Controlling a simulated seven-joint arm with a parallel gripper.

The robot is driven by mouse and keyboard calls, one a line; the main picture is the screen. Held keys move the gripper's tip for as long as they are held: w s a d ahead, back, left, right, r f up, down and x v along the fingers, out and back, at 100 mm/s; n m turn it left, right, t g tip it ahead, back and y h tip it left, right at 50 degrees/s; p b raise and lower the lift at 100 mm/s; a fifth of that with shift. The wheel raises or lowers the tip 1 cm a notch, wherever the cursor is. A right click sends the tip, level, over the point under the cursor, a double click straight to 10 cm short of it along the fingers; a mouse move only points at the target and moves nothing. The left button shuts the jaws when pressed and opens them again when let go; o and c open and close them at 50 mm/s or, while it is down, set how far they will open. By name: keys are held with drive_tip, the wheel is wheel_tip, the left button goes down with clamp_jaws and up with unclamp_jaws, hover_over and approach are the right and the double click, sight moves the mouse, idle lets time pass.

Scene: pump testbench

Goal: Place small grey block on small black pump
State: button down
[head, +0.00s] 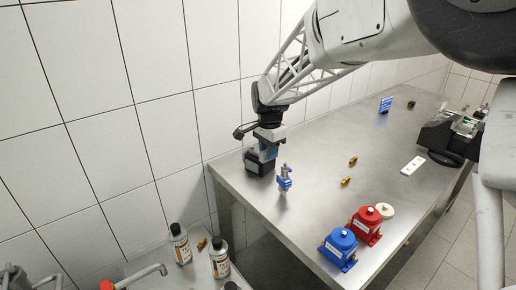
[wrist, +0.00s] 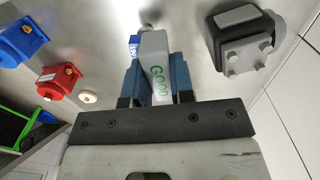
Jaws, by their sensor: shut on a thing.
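My gripper (wrist: 154,72) has its blue fingers closed on a pale grey block (wrist: 160,84) with green "Good" lettering in the wrist view. In the head view my gripper (head: 268,153) points down near the table's back left corner; the block is too small to make out there. A small black pump (head: 253,168) stands on the table beside and partly behind my gripper. In the wrist view the black pump (wrist: 222,48), with a grey knobbed part on it, is at the upper right, apart from the block in this picture. The height gap between them is unclear.
A small blue and grey device (head: 285,180) stands close to my gripper. A blue pump (head: 340,246) and a red pump (head: 366,226) are at the table's front edge. Brass fittings (head: 346,181) lie mid-table. A tiled wall (head: 170,120) runs close behind the black pump.

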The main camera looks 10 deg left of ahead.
drive_tip(key=w+a, duration=0.1)
drive_tip(key=w, duration=0.4)
drive_tip(key=w+a+f, duration=0.1)
drive_tip(key=w+a, duration=0.1)
drive_tip(key=w, duration=0.3)
drive_tip(key=w+a, duration=0.2)
drive_tip(key=w, duration=0.3)
drive_tip(key=shift+a+f, duration=0.1)
drive_tip(key=shift+f, duration=0.1)
drive_tip(key=shift+f, duration=0.1)
drive_tip(key=shift+f, duration=1.65)
drive_tip(key=shift+f, duration=0.15)
drive_tip(key=c, duration=1)
unclamp_jaws()
wheel_tip(320, 180, up, 12)
drive_tip(key=shift+r, duration=0.15)
